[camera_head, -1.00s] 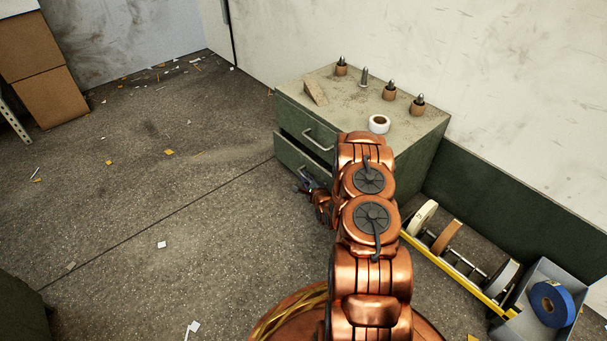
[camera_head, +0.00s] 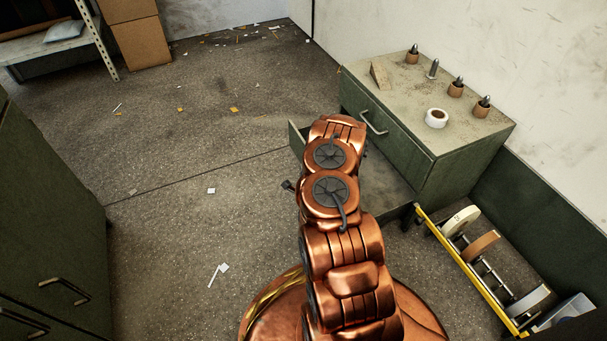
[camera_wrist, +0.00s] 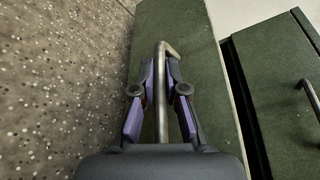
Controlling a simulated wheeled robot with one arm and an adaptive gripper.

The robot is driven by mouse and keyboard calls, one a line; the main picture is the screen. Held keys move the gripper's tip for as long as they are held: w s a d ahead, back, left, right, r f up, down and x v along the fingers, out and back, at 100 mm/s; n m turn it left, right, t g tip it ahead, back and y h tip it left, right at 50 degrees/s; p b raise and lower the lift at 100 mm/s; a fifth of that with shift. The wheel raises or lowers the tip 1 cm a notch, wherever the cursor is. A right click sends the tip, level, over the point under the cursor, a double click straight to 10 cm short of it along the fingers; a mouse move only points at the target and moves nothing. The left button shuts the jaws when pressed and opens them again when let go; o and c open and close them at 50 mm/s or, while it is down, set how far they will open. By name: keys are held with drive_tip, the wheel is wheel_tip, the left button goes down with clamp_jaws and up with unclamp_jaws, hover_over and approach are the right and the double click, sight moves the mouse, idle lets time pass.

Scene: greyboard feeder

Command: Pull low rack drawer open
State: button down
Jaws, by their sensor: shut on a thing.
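The low rack drawer (camera_head: 385,184) stands pulled out from the green cabinet (camera_head: 470,150), mostly behind my arm in the head view. Its green front (camera_wrist: 190,22) fills the middle of the wrist view. My gripper (camera_wrist: 160,72) is shut on the drawer's metal bar handle (camera_wrist: 161,110), with one finger on each side of the bar. In the head view the handle and most of my gripper are hidden by my arm. The upper drawer (camera_head: 385,115), with its own handle (camera_head: 374,123), is closed.
Several small pegged parts and a white tape roll (camera_head: 436,118) sit on the cabinet top. A yellow-edged roll rack (camera_head: 465,270) stands on the floor at right. A green cabinet (camera_head: 50,220) stands at left. Open floor (camera_head: 190,240) lies between.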

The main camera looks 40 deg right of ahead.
drive_tip(key=shift+a, duration=0.15)
drive_tip(key=c, duration=1.2)
unclamp_jaws()
drive_tip(key=shift+a, duration=0.1)
drive_tip(key=v, duration=0.7)
drive_tip(key=shift+s, duration=0.15)
drive_tip(key=shift+a, duration=0.1)
